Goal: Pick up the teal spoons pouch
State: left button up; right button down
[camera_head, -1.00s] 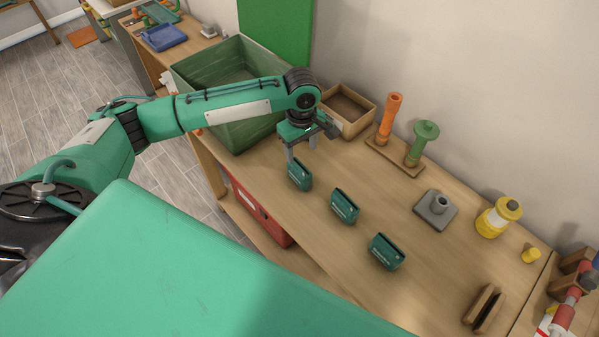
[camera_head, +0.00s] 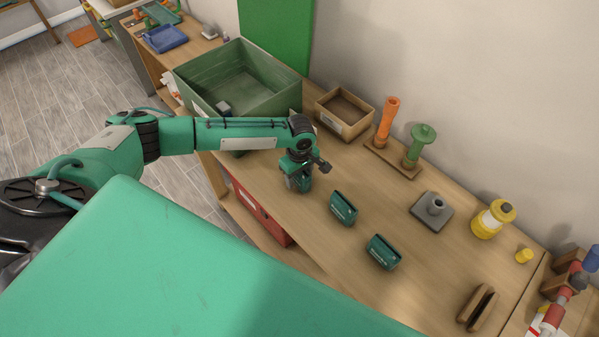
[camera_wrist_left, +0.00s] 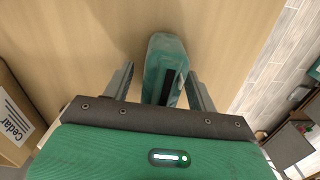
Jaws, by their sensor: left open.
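Three teal pouches stand in a row on the wooden bench; their labels are too small to read, so I cannot tell which is the spoons pouch. My left gripper (camera_head: 298,180) is down over the leftmost pouch and largely hides it in the head view. In the left wrist view, this pouch (camera_wrist_left: 164,58) lies between the two open fingers of the left gripper (camera_wrist_left: 159,72), with gaps visible on both sides. The middle pouch (camera_head: 343,208) and the right pouch (camera_head: 383,252) stand clear of it. My right gripper is not in view.
A green bin (camera_head: 185,84) and a small wooden box (camera_head: 366,113) stand behind my left gripper. An orange and a green peg, a grey block (camera_head: 432,211), a yellow lantern (camera_head: 492,219) and a wooden holder (camera_head: 478,307) stand to the right. Bare bench lies between them.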

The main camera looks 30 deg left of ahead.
pick_arm(q)
jog(key=shift+f, duration=0.55)
jog(key=c, duration=1.1)
jog(key=shift+r, duration=0.15)
